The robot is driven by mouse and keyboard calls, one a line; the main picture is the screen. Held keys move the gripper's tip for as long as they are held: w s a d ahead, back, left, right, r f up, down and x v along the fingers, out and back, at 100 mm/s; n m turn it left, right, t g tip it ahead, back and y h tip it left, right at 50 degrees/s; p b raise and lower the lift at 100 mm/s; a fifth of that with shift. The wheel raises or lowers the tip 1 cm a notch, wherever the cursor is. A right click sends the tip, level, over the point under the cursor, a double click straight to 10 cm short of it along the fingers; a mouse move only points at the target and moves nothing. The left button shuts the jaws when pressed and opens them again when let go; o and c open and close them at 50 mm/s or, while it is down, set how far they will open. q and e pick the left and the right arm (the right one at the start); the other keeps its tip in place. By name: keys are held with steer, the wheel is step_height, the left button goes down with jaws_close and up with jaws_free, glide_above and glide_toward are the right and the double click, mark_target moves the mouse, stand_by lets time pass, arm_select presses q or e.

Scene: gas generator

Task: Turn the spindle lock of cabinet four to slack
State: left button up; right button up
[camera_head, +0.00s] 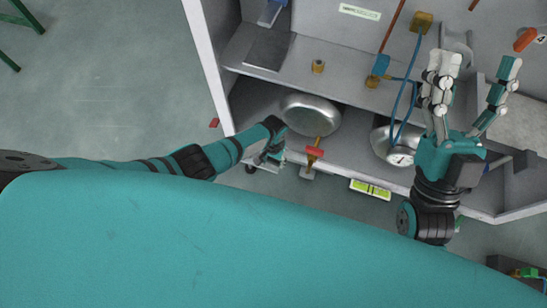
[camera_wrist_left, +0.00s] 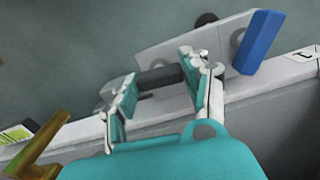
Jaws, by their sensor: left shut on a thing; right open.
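In the left wrist view, the fingers of my left gripper (camera_wrist_left: 165,92) are closed around a dark grey bar (camera_wrist_left: 158,77), which looks like the spindle lock's handle. The bar crosses between the fingers in front of a light grey plate (camera_wrist_left: 215,50) on the cabinet's edge. In the head view my left gripper (camera_head: 271,154) is low at the left end of the open cabinet's front edge (camera_head: 345,176), and its grip is mostly hidden there. My right gripper (camera_head: 470,80) is open and empty, fingers pointing up, in front of the cabinet's right part. The lock's exact angle is not clear.
A blue handle (camera_wrist_left: 258,42) sits beside the gripped bar. A red-handled valve (camera_head: 314,152) is right of my left gripper. Metal vessels (camera_head: 311,113) stand inside the cabinet, with blue hoses (camera_head: 413,80) at right. A yellow-green label (camera_head: 370,189) is on the front edge. Open floor lies left.

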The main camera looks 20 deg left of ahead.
mark_target(274, 161)
arm_select(q)
steer(key=shift+n, duration=0.6)
arm_select(e)
steer(key=shift+w+a+f+g, duration=0.1)
steer(key=shift+w+f+g, duration=0.4)
steer(key=shift+w, duration=0.25)
arm_select(q)
steer(key=o, duration=0.9)
step_height(274, 161, up, 12)
